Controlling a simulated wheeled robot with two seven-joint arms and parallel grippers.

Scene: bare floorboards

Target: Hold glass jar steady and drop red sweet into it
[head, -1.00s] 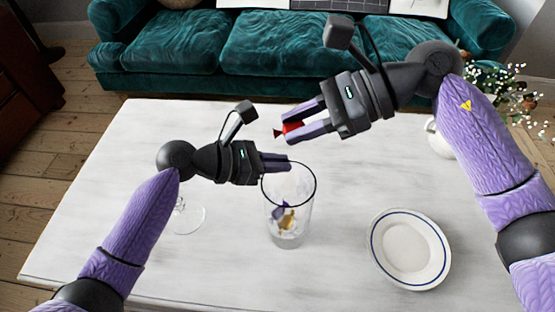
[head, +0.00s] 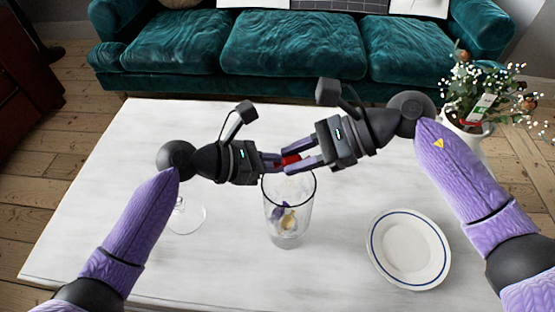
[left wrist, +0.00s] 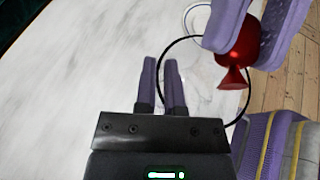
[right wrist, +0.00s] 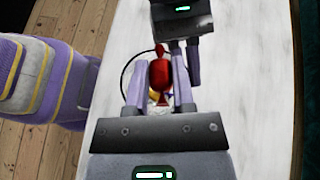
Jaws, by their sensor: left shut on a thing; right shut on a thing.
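The glass jar (head: 288,215) stands upright on the white table, with a few wrapped sweets (head: 285,217) inside near its bottom. My left gripper (head: 278,162) is shut on the jar's rim at its left far side. My right gripper (head: 290,160) is shut on the red sweet (head: 292,160) and holds it above the jar's mouth. In the left wrist view the red sweet (left wrist: 237,55) sits between the right fingers, overlapping the dark ring of the rim. In the right wrist view the red sweet (right wrist: 160,75) hides part of the jar.
A white plate with a blue ring (head: 376,248) lies to the right of the jar. A clear glass foot (head: 188,217) shows at left, partly behind my left arm. A white vase of flowers (head: 470,125) stands at the far right. The front of the table is clear.

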